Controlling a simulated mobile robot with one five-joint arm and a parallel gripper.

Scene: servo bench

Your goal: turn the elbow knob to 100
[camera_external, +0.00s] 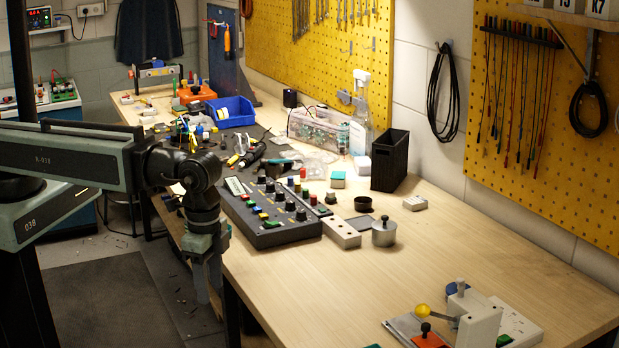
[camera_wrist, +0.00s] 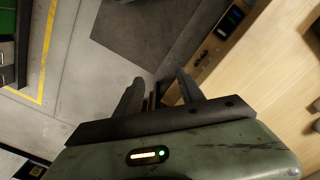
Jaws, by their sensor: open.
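A dark control box (camera_external: 270,232) with several black knobs (camera_external: 290,206) and coloured buttons lies on the wooden bench, just right of my arm in the external view. The labels are too small to read, so I cannot tell which knob is the elbow one. My gripper (camera_external: 208,285) hangs pointing down at the left edge of the bench, left of the box and apart from it. In the wrist view my gripper (camera_wrist: 160,88) has its two fingers spread with nothing between them. The wrist view looks past the fingers to the floor and bench edge.
A white block with holes (camera_external: 341,233) and a metal pot (camera_external: 384,233) stand right of the box. A black bin (camera_external: 390,160) stands behind. A lever fixture (camera_external: 475,318) sits at the front right. The bench between is clear. Tools clutter the back.

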